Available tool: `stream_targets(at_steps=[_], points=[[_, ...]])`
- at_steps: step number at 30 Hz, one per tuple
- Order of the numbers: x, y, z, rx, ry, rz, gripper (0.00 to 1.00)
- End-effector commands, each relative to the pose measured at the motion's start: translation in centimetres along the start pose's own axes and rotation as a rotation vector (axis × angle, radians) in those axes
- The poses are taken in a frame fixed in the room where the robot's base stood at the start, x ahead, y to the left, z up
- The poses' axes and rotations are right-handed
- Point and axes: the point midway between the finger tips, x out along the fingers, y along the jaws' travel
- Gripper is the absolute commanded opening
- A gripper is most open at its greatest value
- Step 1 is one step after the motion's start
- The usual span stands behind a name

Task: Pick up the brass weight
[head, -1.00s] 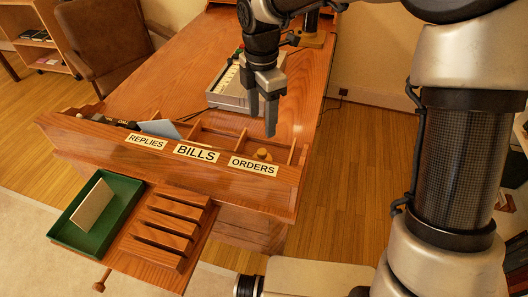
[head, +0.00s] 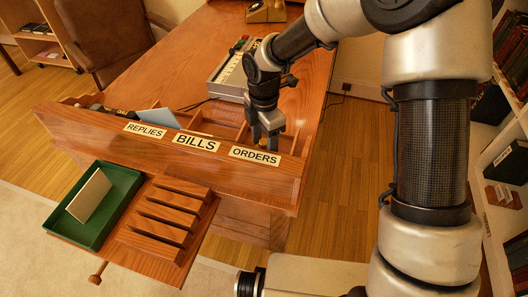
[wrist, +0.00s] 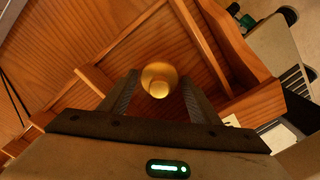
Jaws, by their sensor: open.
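The brass weight (wrist: 159,80) is round and gold with a knob on top. In the wrist view it shows between the two dark fingertips of my gripper, with a gap on either side. In the head view my gripper (head: 264,140) points down into the compartment behind the ORDERS label (head: 255,156). The gripper and the front board hide the weight there. My gripper is open and holds nothing. How far the fingertips reach down beside the weight I cannot tell.
Wooden dividers (wrist: 95,80) stand close around my fingers. The REPLIES (head: 146,131) and BILLS (head: 196,143) compartments are to the left, with a blue card (head: 158,121). A grey keyed machine (head: 229,80) sits behind. A green tray (head: 75,232) and slotted rack (head: 165,218) are in front.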

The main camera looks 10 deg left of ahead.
Motion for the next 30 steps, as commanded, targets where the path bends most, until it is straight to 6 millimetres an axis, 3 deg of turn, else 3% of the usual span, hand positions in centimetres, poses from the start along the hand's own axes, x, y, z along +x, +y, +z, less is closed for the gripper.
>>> stream_targets(at_steps=[7,16,23,30], points=[[0.3,0.0,0.0,0.0,0.0,0.002,0.56],[0.2,0.1,0.0,0.0,-0.001,0.003,0.08],[0.0,0.1,0.0,0.0,-0.001,0.003,0.08],[-3.6,0.2,0.1,0.001,-0.002,0.008,0.08]])
